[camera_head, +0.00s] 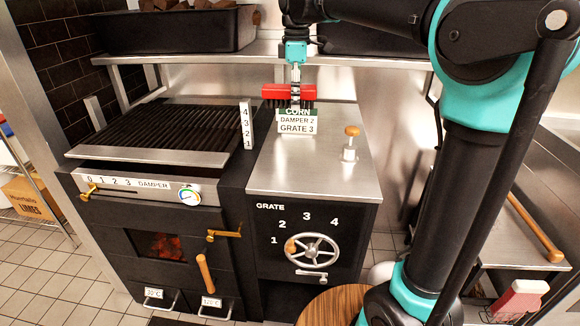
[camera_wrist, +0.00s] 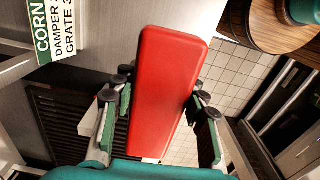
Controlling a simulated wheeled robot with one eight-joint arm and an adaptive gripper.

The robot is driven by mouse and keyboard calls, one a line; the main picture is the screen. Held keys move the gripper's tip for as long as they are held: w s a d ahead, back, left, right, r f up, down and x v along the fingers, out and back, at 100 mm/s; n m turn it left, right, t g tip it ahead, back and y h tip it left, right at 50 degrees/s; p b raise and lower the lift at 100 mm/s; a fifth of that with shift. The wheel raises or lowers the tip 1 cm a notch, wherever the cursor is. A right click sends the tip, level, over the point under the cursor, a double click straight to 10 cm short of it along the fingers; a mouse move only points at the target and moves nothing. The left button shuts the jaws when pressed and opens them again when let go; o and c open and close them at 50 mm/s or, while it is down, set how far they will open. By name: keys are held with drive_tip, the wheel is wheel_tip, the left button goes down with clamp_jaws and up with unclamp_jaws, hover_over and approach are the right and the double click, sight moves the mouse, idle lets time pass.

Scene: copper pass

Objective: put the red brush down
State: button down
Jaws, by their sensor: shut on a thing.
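The red brush (camera_head: 289,92) is held in my gripper (camera_head: 295,88), above the back of the steel side counter (camera_head: 320,165). Dark bristles show along its lower edge in the head view. In the wrist view the brush's smooth red back (camera_wrist: 166,80) fills the middle, with one finger of my gripper (camera_wrist: 160,115) on each side of it. The brush appears raised above the counter, just in front of the shelf. Its underside is hidden in the wrist view.
A sign reading CORN, DAMPER 2, GRATE 3 (camera_head: 297,122) stands just below the brush. A wooden-knobbed post (camera_head: 350,142) rises at the counter's right. The grill grate (camera_head: 165,127) lies left. The counter's front half is clear. A black bin (camera_head: 180,30) sits on the shelf.

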sight(297, 167)
drive_tip(key=shift+s+d, duration=0.1)
drive_tip(key=shift+s, duration=0.05)
drive_tip(key=shift+f, duration=0.45)
wheel_tip(297, 167, down, 19)
drive_tip(key=shift+d+r, duration=0.1)
drive_tip(key=shift+f, duration=0.3)
drive_tip(key=shift+f, duration=0.25)
drive_tip(key=c, duration=0.9)
unclamp_jaws()
drive_tip(key=shift+o, duration=0.2)
drive_tip(key=r, duration=1.8)
drive_tip(key=shift+d+r, duration=0.1)
drive_tip(key=shift+d, duration=0.25)
